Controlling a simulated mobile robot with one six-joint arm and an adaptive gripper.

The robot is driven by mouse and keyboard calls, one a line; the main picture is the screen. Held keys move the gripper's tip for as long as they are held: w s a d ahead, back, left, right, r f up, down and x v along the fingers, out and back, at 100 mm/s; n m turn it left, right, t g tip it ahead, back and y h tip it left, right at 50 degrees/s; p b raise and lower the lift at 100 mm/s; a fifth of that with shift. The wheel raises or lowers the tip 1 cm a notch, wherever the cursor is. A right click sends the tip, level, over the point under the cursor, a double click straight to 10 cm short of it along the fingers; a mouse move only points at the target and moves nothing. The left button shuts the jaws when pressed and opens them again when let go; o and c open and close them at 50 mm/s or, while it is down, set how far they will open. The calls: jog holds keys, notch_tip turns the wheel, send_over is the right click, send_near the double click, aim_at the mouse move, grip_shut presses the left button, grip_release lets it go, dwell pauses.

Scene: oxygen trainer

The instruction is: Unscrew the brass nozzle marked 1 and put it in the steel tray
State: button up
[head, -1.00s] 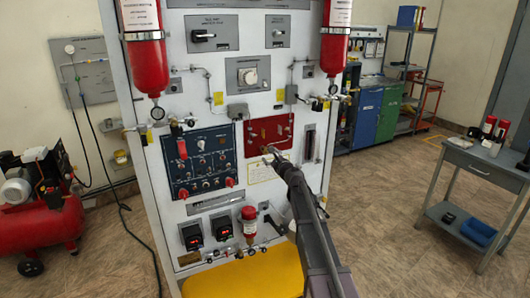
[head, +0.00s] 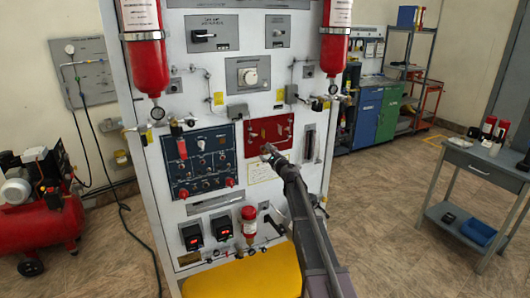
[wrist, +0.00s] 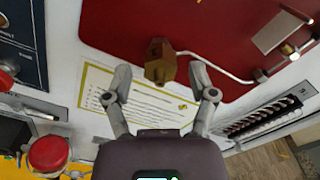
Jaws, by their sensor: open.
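A brass nozzle (wrist: 160,62) sticks out from the red panel (wrist: 120,22) in the wrist view, near the panel's lower edge. It has a hex-shaped body, and I cannot read a number on it. My gripper (wrist: 160,78) is open and empty, with one finger on each side of the nozzle's near end and visible gaps between. In the head view my gripper (head: 267,152) is at the lower part of the red panel (head: 283,128) and hides the nozzle. I cannot make out a steel tray in either view.
A printed card (wrist: 135,100) is below the nozzle, and a thin metal pipe (wrist: 218,66) runs to the right. A red knob (wrist: 48,153) is at lower left. A yellow seat (head: 245,275) stands before the trainer. A grey cart (head: 480,166) stands right, with open floor between.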

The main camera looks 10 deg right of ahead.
jog(key=shift+w+a, duration=0.15)
jog(key=shift+w, duration=0.3)
grip_shut()
dwell(0.3)
jog(key=shift+n, duration=1)
jog(key=shift+s, duration=0.2)
jog(key=shift+v, duration=1.25)
